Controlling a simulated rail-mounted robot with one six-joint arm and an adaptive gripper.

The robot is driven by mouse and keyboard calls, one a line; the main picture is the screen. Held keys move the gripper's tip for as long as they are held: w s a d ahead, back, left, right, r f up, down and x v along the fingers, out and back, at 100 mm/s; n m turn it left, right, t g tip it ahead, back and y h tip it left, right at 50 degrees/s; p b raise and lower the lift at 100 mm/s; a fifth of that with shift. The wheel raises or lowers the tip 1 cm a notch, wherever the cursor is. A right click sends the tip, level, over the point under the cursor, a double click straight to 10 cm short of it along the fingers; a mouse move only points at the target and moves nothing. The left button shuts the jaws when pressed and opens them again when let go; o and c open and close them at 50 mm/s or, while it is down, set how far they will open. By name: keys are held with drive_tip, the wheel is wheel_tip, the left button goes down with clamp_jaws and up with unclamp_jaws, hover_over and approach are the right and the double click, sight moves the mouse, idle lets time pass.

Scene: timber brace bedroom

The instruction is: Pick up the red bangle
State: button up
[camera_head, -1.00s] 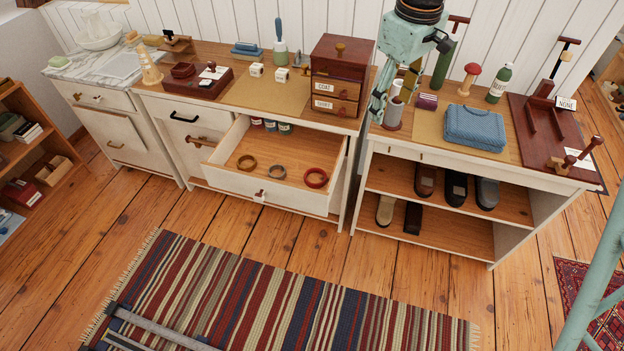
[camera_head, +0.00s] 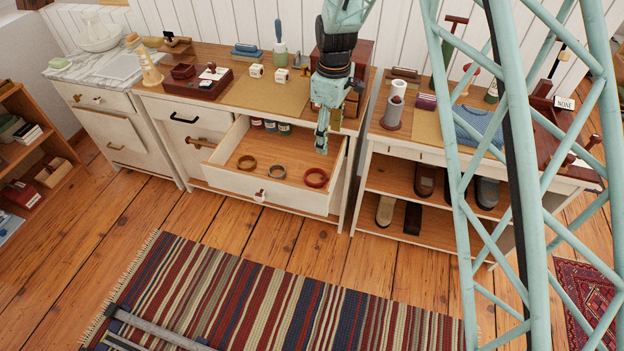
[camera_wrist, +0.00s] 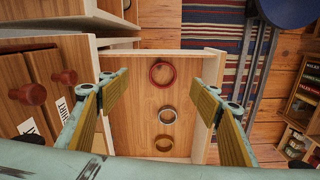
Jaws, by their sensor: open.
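The red bangle (camera_head: 316,178) lies flat at the right end of the open drawer (camera_head: 240,182). It also shows in the wrist view (camera_wrist: 162,68), at the far end of a row of three bangles. A grey bangle (camera_head: 277,171) and a brown bangle (camera_head: 247,162) lie to its left in the drawer. My gripper (camera_head: 321,146) points down above the drawer's right part, near the red bangle and apart from it. In the wrist view its fingers (camera_wrist: 160,100) are spread wide with nothing between them.
A small red-brown chest (camera_wrist: 32,92) with knobs stands close beside my gripper. Several jars (camera_head: 270,126) stand at the drawer's back. The drawer's front wall and side walls rise around the bangles.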

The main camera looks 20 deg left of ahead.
drive_tip(key=n, duration=0.1)
hover_over(315, 180)
wheel_tip(315, 180, down, 6)
drive_tip(key=shift+r, duration=0.15)
drive_tip(key=shift+f+b, duration=0.75)
drive_tip(key=shift+f, duration=3.55)
drive_tip(key=shift+f+b, duration=0.7)
drive_tip(key=shift+f, duration=1.9)
drive_tip(key=c, duration=0.9)
drive_tip(key=shift+c, duration=0.2)
